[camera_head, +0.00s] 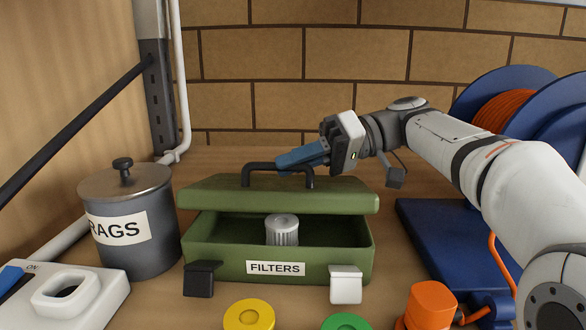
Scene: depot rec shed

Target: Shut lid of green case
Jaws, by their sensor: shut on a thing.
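The green case (205,250) stands on the wooden bench with a FILTERS label (276,268) on its front. Its green lid (340,197) is tilted over the box, with a dark gap open at the front. A grey ribbed filter (282,230) shows inside. My gripper (290,160) reaches in from the right and is shut on the black lid handle (279,167). The back of the case is hidden by the lid.
A grey RAGS canister (150,210) stands close left of the case. A blue reel with orange hose (500,108) is at the right. A yellow disc (249,315), a green disc (345,322) and an orange object (431,302) sit in front. A white switch box (95,300) is front left.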

